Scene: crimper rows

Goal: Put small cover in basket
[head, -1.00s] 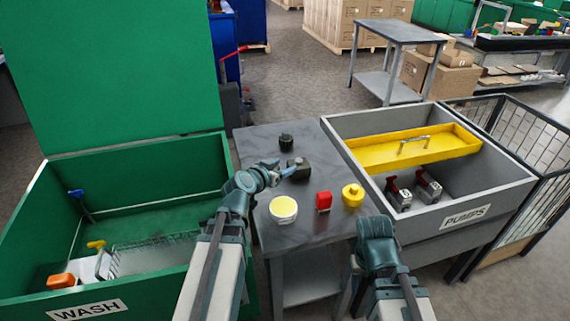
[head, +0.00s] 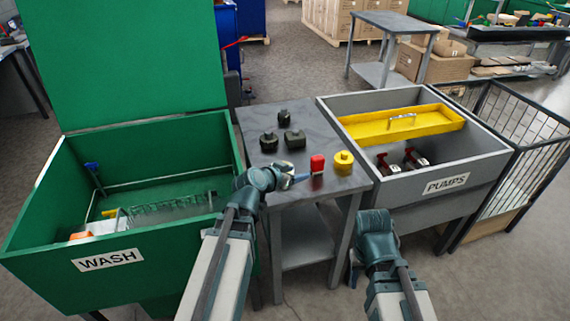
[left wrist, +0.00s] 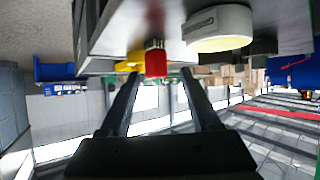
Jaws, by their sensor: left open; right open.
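Which item is the small cover I cannot tell for sure. The grey table holds a black knob-like cap (head: 284,117), a black round piece (head: 268,142), a dark block (head: 295,139), a red piece (head: 318,163) and a yellow round piece (head: 343,162). A white disc with a yellow face (left wrist: 218,28) shows in the left wrist view; my arm mostly hides it in the head view. My left gripper (head: 298,178) is open and empty near the red piece, which shows beyond its fingers (left wrist: 162,78). My right gripper (head: 354,268) is open, low before the table. A wire basket (head: 170,208) sits in the green tub.
The green WASH tub (head: 170,248) with raised lid stands left of the table (head: 245,110). The grey PUMPS bin (head: 410,185) on the right holds a yellow tray (head: 400,124) and red-handled pumps. A mesh cage (head: 515,150) stands further right.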

